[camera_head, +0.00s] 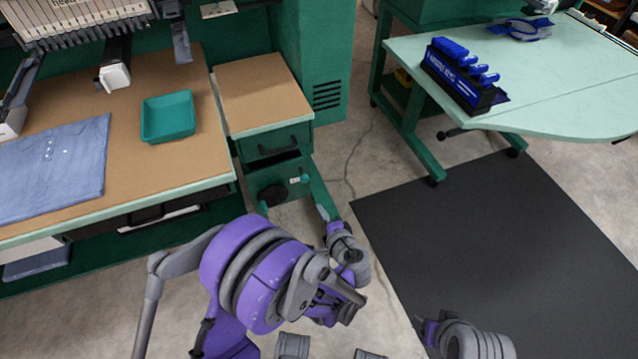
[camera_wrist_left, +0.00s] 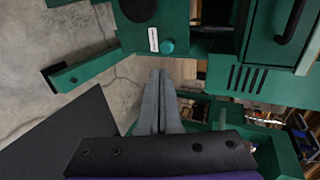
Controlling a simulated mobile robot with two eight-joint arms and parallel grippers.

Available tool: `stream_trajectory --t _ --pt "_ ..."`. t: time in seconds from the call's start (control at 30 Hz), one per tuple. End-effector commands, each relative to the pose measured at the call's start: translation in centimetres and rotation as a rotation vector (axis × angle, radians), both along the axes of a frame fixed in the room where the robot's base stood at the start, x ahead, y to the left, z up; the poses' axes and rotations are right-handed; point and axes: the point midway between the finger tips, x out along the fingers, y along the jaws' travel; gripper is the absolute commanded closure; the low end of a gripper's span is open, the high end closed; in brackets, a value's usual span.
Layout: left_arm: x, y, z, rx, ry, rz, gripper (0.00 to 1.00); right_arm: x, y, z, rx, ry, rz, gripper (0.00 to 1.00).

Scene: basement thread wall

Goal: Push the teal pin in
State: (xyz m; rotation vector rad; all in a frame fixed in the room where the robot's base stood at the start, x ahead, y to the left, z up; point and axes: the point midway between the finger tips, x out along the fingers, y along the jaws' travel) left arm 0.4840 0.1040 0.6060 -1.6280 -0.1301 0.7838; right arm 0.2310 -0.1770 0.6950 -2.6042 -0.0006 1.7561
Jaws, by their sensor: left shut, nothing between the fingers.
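The teal pin (camera_head: 305,178) is a small round knob on the front of the lower green cabinet unit, beside a white label. It also shows in the left wrist view (camera_wrist_left: 167,47), just beyond my fingertips. My left gripper (camera_head: 322,212) is shut and empty, its grey fingers pointing at the cabinet front. In the left wrist view the closed fingertips (camera_wrist_left: 160,74) lie just below the pin in the picture, with a visible gap. How far the pin sticks out is too small to tell.
A black round part (camera_head: 274,195) sits left of the pin. A green floor beam (camera_head: 325,195) runs beside the cabinet. A workbench with a teal tray (camera_head: 168,117) stands left. A pale green table (camera_head: 560,85) stands right, with a dark mat (camera_head: 500,240) on the floor before it.

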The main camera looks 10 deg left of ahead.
Motion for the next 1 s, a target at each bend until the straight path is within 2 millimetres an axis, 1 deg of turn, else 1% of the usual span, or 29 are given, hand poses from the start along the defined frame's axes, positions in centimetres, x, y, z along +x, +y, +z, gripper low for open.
stream_trajectory --t 0.03,0.1,0.43,0.57,0.67,1.0 --pt "0.1 -0.2 -0.4 0.009 -0.004 -0.006 1.00 0.0 0.0 -0.3 0.000 0.001 0.000 0.40" --pt "0.1 -0.4 -0.5 0.015 -0.007 -0.009 1.00 0.0 0.0 -0.3 0.000 0.001 0.000 0.40" --pt "0.2 -0.3 -0.4 0.015 -0.007 -0.008 1.00 0.0 0.0 -0.2 0.000 0.001 0.000 0.40" --pt "0.9 0.2 -0.9 0.015 -0.007 -0.006 1.00 0.0 0.0 -0.5 0.000 0.002 0.000 0.40" --pt "2.0 1.0 -1.5 0.014 -0.006 -0.005 1.00 0.1 0.0 -0.8 0.000 0.003 0.000 0.40" --pt "7.6 4.6 -4.5 0.014 -0.006 -0.006 1.00 0.3 0.0 -2.4 0.000 0.007 0.000 0.40"
